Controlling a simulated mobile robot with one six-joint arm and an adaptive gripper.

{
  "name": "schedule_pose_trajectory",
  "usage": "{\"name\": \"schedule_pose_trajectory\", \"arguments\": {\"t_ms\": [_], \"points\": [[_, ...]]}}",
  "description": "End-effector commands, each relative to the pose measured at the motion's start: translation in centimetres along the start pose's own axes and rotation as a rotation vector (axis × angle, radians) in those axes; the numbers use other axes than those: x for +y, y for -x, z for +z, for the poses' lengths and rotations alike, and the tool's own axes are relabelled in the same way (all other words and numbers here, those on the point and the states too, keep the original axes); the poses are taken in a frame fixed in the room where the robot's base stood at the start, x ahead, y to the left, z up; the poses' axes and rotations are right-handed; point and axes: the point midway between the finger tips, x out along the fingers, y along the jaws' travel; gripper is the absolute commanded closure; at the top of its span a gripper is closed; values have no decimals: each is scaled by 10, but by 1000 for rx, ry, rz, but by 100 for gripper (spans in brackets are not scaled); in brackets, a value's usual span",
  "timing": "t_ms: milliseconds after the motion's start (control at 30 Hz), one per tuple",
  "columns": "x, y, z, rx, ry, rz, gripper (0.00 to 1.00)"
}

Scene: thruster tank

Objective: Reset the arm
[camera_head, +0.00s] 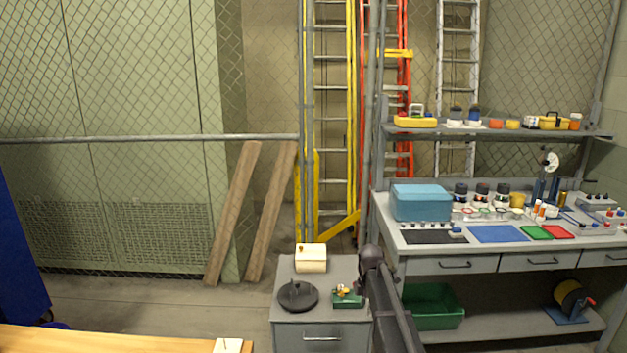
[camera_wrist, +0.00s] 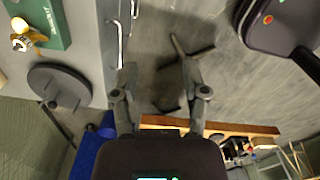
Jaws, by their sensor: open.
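My gripper (camera_wrist: 158,78) shows in the wrist view with its two dark fingers spread apart. It is open, and nothing is between the fingers but the grey floor behind them. A small grey cabinet (camera_wrist: 88,30) is to the left of the fingers, with its drawer handles facing them. In the head view, part of my dark arm stands at the lower middle, just right of the same cabinet (camera_head: 321,322). The gripper itself cannot be made out there.
On the cabinet are a dark round stand (camera_head: 298,296), a cream box (camera_head: 311,258) and a green tray (camera_head: 348,301) with small parts. A workbench (camera_head: 450,262) full of items is at right. A wooden tabletop (camera_head: 110,340) is at lower left. Open floor (camera_head: 160,300) lies behind it.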

Motion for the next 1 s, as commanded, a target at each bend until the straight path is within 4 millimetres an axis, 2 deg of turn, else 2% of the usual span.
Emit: {"name": "schedule_pose_trajectory", "arguments": {"t_ms": [33,100,1000], "points": [[-16,0,-4,0,-68,0,42],[-30,0,-7,0,-167,0,42],[-208,3,-51,0,-1446,0,42]]}}
